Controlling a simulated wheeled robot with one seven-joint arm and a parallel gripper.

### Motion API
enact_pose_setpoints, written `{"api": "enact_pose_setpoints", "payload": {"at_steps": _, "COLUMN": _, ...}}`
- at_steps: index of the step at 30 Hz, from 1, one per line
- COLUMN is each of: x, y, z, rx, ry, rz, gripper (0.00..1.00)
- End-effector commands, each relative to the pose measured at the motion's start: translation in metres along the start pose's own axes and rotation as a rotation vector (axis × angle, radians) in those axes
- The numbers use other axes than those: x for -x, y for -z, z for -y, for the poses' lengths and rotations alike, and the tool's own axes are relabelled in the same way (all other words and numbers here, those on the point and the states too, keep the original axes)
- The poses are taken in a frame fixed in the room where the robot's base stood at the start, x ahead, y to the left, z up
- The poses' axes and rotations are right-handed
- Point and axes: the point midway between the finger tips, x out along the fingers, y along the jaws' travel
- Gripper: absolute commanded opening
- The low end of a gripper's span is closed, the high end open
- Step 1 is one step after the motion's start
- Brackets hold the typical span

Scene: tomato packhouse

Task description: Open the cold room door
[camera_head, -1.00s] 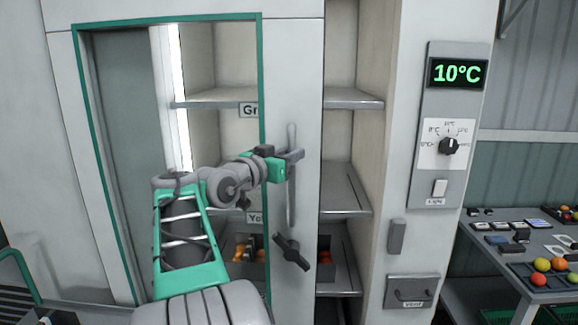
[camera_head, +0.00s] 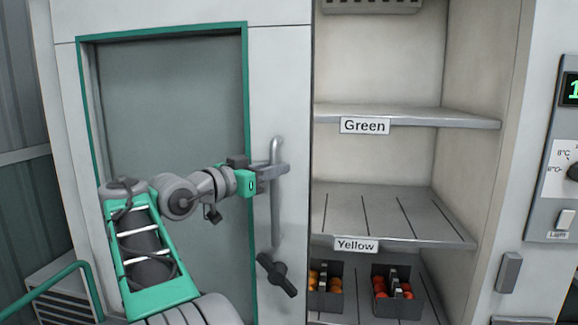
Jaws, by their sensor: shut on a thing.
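The cold room door (camera_head: 175,110) is a pale panel with a green-framed window. It stands partly aside, leaving the shelves on its right in plain view. A vertical grey bar handle (camera_head: 276,215) is on the door's right part. My gripper (camera_head: 278,170) is shut on the upper part of this handle, reaching it from the left. A dark latch lever (camera_head: 276,275) sits tilted on the door below the handle. My arm hides part of the window's lower area.
Inside are a shelf labelled Green (camera_head: 400,113), bare on top, and a shelf labelled Yellow (camera_head: 395,215). Dark crates (camera_head: 397,300) of orange and red tomatoes stand below. A control panel (camera_head: 553,150) is at the right. A green rail (camera_head: 60,278) is at lower left.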

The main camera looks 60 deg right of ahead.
Motion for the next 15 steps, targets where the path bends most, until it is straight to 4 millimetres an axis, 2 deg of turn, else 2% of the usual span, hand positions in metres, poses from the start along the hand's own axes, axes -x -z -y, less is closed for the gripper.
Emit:
{"api": "enact_pose_setpoints", "payload": {"at_steps": 1, "x": 0.005, "y": 0.003, "z": 0.009, "rx": -0.001, "ry": 0.01, "rz": -0.002, "gripper": 0.0}}
{"api": "enact_pose_setpoints", "payload": {"at_steps": 6, "x": 0.017, "y": 0.003, "z": 0.022, "rx": -0.002, "ry": 0.022, "rz": -0.003, "gripper": 0.0}}
{"api": "enact_pose_setpoints", "payload": {"at_steps": 15, "x": 0.018, "y": 0.002, "z": 0.022, "rx": -0.004, "ry": 0.018, "rz": -0.004, "gripper": 0.0}}
